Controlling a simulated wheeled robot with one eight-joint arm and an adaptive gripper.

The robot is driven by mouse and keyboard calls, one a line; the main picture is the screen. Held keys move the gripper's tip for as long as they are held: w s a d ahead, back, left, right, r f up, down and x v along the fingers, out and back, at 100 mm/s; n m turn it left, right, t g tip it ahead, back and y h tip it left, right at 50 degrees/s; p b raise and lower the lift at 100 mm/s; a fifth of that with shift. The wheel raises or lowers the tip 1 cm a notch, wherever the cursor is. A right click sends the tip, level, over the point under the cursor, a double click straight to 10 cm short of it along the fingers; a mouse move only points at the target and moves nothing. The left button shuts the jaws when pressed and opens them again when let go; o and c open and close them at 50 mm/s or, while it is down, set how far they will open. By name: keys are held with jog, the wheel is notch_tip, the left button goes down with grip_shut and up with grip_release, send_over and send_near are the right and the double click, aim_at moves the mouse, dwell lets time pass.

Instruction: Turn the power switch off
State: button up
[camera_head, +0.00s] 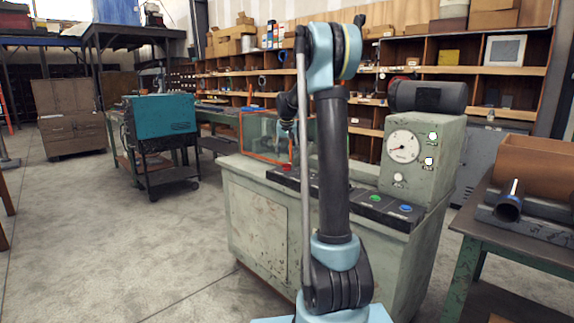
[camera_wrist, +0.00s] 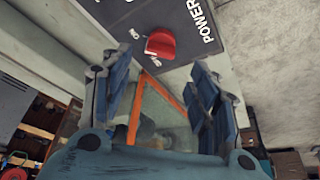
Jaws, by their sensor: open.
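The power switch is a red knob (camera_wrist: 160,43) on a black panel (camera_wrist: 125,12) marked POWER, at the top of the wrist view. Small white labels sit beside the knob; one seems to read ON, but which label the knob points to I cannot tell. In the head view the red switch (camera_head: 286,167) is small, on the left end of the machine's top. My gripper (camera_wrist: 150,78) is open and empty, its two blue fingers apart, with the knob beyond their tips and not touched. In the head view my gripper (camera_head: 286,130) is above the switch, partly hidden by my arm.
The green machine cabinet (camera_head: 258,215) carries a gauge (camera_head: 403,147), a green button (camera_head: 376,198) and a blue button (camera_head: 405,208). An orange-framed clear guard (camera_head: 262,138) stands behind the switch. A table with pipes (camera_head: 510,205) is at right.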

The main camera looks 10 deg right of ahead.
aim_at(287, 166)
jog(key=x, duration=0.6)
jog(key=shift+w+f, duration=0.1)
jog(key=shift+f, duration=0.1)
jog(key=shift+c, duration=0.2)
jog(key=c, duration=1)
